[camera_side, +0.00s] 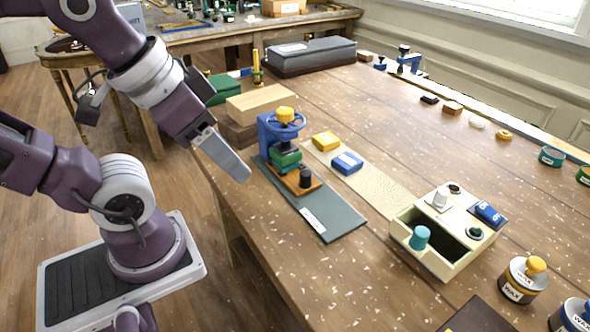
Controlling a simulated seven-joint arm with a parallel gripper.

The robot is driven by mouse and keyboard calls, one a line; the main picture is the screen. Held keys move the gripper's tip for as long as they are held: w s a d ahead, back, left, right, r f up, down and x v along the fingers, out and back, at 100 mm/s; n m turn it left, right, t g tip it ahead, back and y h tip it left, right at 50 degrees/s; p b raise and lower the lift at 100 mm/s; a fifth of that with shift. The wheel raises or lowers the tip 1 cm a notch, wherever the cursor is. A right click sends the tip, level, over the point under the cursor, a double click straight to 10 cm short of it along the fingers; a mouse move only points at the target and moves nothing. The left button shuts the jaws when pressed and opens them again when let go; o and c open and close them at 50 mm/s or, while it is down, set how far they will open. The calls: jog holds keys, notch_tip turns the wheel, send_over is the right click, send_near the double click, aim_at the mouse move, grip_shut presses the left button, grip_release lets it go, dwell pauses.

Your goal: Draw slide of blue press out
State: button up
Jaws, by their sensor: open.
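The blue press (266,140) stands upright on a dark green base plate (330,220) near the table's left edge. It has a yellow knob on top and a blue wheel. Its orange-brown slide (291,187) lies low at the front, with a black knob (305,176) on it. A green block (286,160) sits under the press head, above the rear of the slide. My gripper (244,177) is left of the press, apart from it and above the table edge. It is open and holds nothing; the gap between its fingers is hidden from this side.
Yellow and blue blocks (347,163) lie on a pale strip right of the press. A cream box (450,262) with an open compartment and a teal knob stands farther right. Wooden boxes (260,102) stand behind the press. Wax jars (523,280) stand at the front right.

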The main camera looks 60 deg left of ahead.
jog(key=shift+c, duration=1)
jog(key=n+g, duration=0.5)
jog(key=n, duration=0.4)
send_over(306, 173)
notch_tip(306, 173, down, 8)
jog(key=shift+s+r, duration=0.1)
jog(key=shift+s, duration=0.05)
jog(key=shift+g, duration=0.3)
notch_tip(306, 173, down, 7)
jog(key=shift+r, duration=0.1)
jog(key=shift+f, duration=0.35)
jog(key=shift+c, duration=0.3)
